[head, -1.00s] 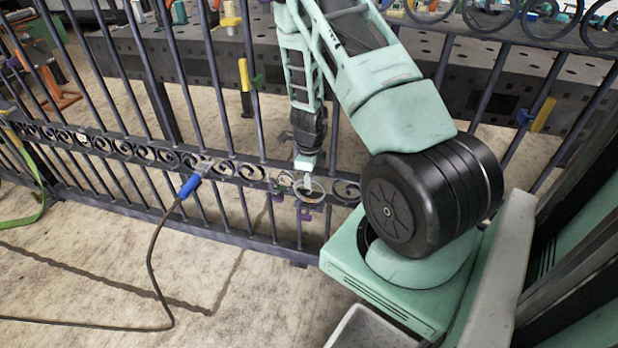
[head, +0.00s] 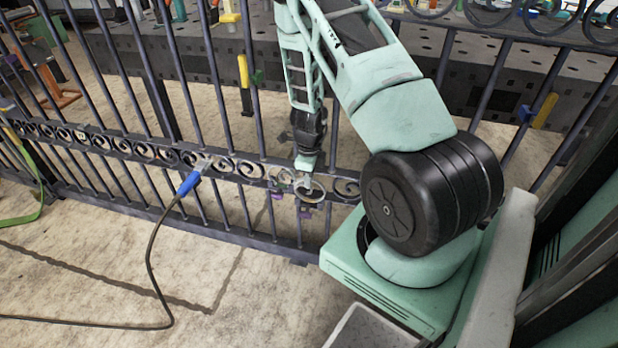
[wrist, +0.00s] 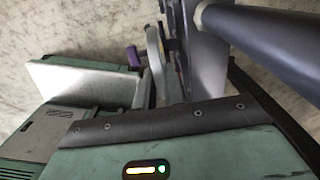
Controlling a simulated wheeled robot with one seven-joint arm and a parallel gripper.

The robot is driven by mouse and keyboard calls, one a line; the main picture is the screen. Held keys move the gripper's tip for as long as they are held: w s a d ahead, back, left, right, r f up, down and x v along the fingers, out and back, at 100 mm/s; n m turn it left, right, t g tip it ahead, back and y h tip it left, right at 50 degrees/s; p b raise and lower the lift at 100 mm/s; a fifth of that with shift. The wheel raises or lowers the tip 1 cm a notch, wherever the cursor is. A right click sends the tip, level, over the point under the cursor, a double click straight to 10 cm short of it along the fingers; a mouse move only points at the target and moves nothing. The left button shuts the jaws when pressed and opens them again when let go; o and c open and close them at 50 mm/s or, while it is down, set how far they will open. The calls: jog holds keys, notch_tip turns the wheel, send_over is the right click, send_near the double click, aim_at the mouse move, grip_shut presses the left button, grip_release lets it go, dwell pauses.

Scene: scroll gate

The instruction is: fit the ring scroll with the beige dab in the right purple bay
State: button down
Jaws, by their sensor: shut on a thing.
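My gripper (head: 305,181) is at the gate's scroll band, pointing down. It is shut on a grey ring scroll (head: 314,194). In the wrist view the ring scroll (wrist: 155,55) shows nearly edge-on between the pale fingers of my gripper (wrist: 150,88). I cannot make out a beige dab on it. Purple pieces (head: 277,196) show on the band just left of the ring, and another purple piece (head: 306,213) shows just below it. A purple piece (wrist: 133,57) also shows beside the ring in the wrist view. I cannot tell whether the ring is seated in the bay.
The dark gate (head: 225,167) has upright bars and a row of scrolls. A gate bar (wrist: 265,40) passes close by my gripper in the wrist view. A blue-handled tool (head: 189,183) with a black cable rests at the band to the left. A perforated table (head: 440,65) stands behind.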

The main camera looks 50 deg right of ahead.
jog(key=shift+f+b, duration=0.55)
jog(key=shift+f, duration=0.3)
dwell(0.6)
jog(key=c, duration=1.4)
grip_release()
notch_tip(320, 180, up, 17)
jog(key=p, duration=0.6)
jog(key=shift+r, duration=0.2)
jog(key=shift+a, duration=0.15)
